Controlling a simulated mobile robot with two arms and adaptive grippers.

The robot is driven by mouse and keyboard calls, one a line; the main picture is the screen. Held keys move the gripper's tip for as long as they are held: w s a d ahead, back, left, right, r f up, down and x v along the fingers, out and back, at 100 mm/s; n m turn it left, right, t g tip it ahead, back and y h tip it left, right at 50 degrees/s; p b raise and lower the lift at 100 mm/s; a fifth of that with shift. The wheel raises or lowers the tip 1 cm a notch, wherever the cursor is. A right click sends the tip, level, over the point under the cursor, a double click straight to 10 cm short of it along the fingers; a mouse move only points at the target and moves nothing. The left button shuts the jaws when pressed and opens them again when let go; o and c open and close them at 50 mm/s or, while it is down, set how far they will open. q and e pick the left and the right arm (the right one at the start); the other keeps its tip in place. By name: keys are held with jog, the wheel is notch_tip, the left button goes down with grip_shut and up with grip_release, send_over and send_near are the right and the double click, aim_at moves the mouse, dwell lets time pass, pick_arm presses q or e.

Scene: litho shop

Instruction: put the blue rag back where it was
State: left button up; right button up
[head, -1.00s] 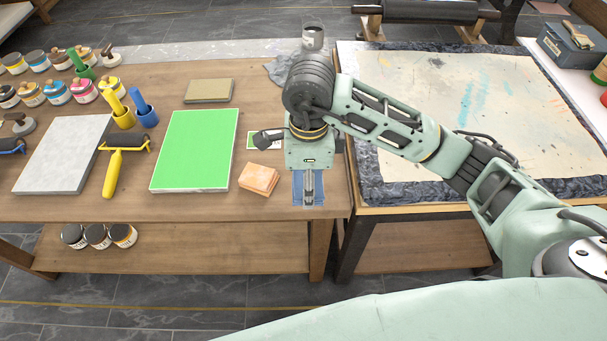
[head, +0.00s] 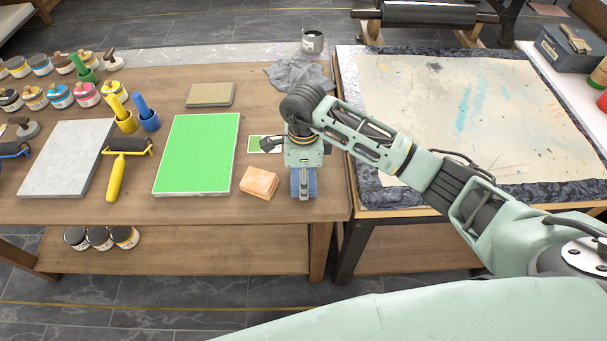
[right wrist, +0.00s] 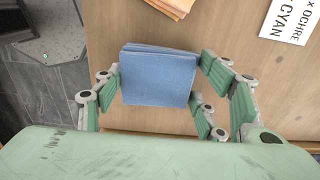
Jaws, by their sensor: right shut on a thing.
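The blue rag (head: 312,182) is a flat folded square at the right front of the wooden table. My right gripper (head: 304,190) is over it, pointing down, and partly hides it in the head view. In the right wrist view the rag (right wrist: 158,82) sits between the two green-padded fingers of my right gripper (right wrist: 160,74), which are shut on its sides. I cannot tell whether the rag touches the tabletop or hangs just above it. My left gripper is not in view.
An orange folded block (head: 260,182) lies just left of my right gripper. A green plate (head: 196,155) is farther left. A grey crumpled cloth (head: 297,74) and metal can (head: 313,42) are at the back. The table's front edge is close.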

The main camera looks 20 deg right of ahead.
jog(key=shift+f, duration=0.15)
jog(key=o, duration=1.2)
jog(key=shift+o, duration=0.2)
jog(key=shift+r, duration=0.55)
notch_tip(320, 180, up, 11)
jog(key=b, duration=0.1)
jog(key=shift+r+b, duration=0.15)
jog(key=shift+b, duration=0.25)
